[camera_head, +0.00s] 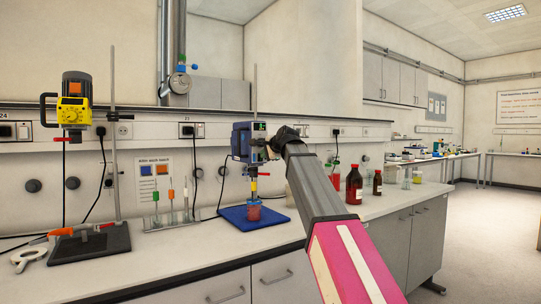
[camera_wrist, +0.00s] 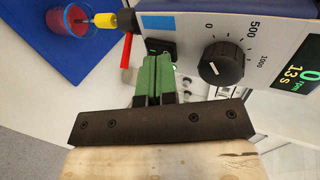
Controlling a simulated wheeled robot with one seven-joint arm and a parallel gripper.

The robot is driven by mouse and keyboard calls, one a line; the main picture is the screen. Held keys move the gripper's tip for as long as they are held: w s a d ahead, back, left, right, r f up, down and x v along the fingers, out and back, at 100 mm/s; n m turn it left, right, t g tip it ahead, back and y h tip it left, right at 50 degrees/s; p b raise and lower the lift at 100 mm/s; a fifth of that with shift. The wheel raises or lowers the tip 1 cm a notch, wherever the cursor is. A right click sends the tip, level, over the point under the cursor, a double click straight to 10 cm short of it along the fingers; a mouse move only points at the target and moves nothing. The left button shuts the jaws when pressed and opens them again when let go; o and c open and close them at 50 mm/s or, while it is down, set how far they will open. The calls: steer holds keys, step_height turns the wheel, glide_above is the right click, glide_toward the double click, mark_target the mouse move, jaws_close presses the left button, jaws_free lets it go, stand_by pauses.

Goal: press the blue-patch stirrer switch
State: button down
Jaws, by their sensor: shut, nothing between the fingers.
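The blue stirrer (camera_head: 241,142) stands over a blue mat (camera_head: 233,217) on the bench. In the wrist view its pale front panel carries a blue patch (camera_wrist: 161,21) and a black switch (camera_wrist: 160,46) beside it. A black knob (camera_wrist: 222,62) and a lit display (camera_wrist: 297,62), which seems to read 0 rpm, are on the same panel. My gripper (camera_wrist: 159,60) is shut and empty. Its green fingertips are right at the switch and cover part of it; I cannot tell whether they touch. In the head view my arm hides the fingertips and part of the stirrer's front.
A beaker of red liquid (camera_head: 254,213) stands on the mat under the stirrer. A yellow stirrer (camera_head: 74,103) is on a stand at the left. A rack of coloured tools (camera_head: 167,219) stands between them. Bottles (camera_head: 354,185) stand to the right.

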steer(key=shift+w+a, duration=0.35)
steer(key=shift+w, duration=0.1)
steer(key=shift+w+r, duration=0.1)
steer(key=shift+w+a+g, duration=0.15)
steer(key=shift+g, duration=0.15)
steer(key=shift+r, duration=0.2)
steer(key=shift+r, duration=0.65)
